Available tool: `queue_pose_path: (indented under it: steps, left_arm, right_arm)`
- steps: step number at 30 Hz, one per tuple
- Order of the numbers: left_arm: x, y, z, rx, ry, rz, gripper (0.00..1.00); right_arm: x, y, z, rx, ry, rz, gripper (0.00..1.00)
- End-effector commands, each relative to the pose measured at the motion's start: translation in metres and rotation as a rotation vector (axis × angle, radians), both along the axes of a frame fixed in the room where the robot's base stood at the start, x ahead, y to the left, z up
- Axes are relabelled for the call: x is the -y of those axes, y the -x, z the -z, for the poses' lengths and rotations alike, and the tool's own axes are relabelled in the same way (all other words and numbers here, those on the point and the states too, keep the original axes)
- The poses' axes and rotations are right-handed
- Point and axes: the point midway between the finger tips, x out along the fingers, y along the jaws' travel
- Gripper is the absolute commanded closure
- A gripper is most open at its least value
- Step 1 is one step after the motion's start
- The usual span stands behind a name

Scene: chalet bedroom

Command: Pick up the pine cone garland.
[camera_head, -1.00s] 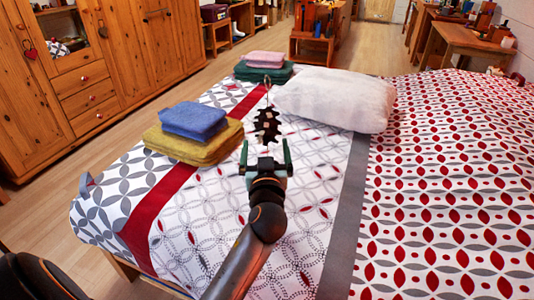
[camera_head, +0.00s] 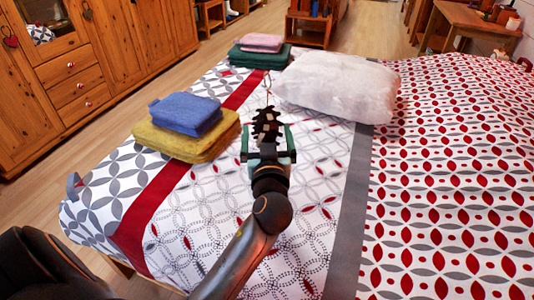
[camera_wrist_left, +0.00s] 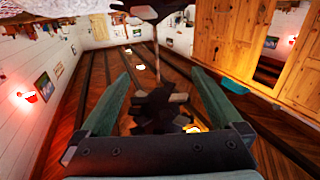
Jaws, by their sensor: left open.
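The pine cone garland (camera_head: 267,122) is a dark, jagged piece with a thin string above it, seen over the bed in the head view. In the left wrist view the dark garland (camera_wrist_left: 158,108) lies between the fingers, with its string running up to a dark shape at the top edge. My left gripper (camera_head: 267,134) is open, with one finger on each side of the garland's lower part. The left wrist view shows both greenish fingers (camera_wrist_left: 161,80) apart, with gaps beside the garland. My right gripper is not in view.
Blue (camera_head: 185,112) and yellow towels (camera_head: 190,141) lie stacked left of the gripper. Pink (camera_head: 262,42) and green towels (camera_head: 258,57) and a white pillow (camera_head: 336,92) lie beyond. The patterned bed (camera_head: 440,190) is clear at right. A wooden wardrobe (camera_head: 120,50) stands at left.

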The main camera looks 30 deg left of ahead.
Motion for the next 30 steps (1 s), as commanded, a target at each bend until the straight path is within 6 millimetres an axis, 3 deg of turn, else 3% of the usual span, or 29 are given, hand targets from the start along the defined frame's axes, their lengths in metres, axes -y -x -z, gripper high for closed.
queue_pose_path:
  steps: [12, 30]
  left_arm:
    - [0.0014, 0.0019, 0.0001, 0.0, 0.0, -0.001, 0.0]
    - [0.0012, 0.0017, 0.0001, 0.0, 0.0, -0.001, 0.68]
  right_arm:
    - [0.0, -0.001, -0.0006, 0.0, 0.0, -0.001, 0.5]
    - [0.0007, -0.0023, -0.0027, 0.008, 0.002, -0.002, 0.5]
